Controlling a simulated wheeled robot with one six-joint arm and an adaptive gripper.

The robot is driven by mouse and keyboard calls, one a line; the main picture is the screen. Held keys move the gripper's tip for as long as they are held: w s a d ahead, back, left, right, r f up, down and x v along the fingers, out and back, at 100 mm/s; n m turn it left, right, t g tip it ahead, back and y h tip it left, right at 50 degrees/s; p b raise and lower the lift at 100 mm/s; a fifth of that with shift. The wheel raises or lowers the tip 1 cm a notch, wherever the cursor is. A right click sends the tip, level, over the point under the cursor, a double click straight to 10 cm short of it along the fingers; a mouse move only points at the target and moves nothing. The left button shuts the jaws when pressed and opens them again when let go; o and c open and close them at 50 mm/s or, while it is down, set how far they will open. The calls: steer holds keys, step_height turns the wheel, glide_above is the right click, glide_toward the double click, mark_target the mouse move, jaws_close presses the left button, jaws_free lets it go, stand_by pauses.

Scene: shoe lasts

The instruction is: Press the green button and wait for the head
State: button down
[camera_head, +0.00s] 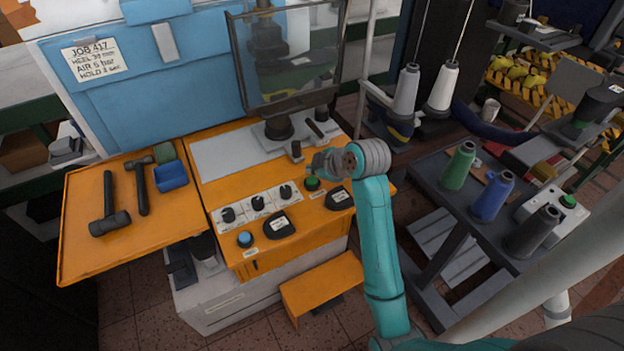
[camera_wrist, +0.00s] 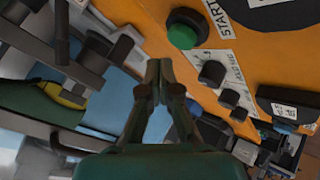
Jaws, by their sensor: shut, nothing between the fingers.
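The green button (camera_head: 312,184) stands on the front of the orange press console, by a START label that is readable in the wrist view. It also shows in the wrist view (camera_wrist: 184,30), up and to the right of my fingertips. My gripper (camera_head: 318,164) is shut and empty, just above and behind the button in the head view. In the wrist view its fingertips (camera_wrist: 158,68) meet and appear apart from the button. The press head (camera_head: 266,42) shows behind a clear guard, above a dark round post (camera_head: 279,127).
Black knobs (camera_head: 258,203) and a blue button (camera_head: 245,239) share the console. Hammers (camera_head: 141,186) lie on the left orange shelf. Thread cones (camera_head: 490,197) stand on the right cart, beside a box with another green button (camera_head: 568,201).

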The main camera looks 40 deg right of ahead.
mark_target(314, 182)
steer(key=shift+r, duration=2.05)
steer(key=shift+s, duration=0.15)
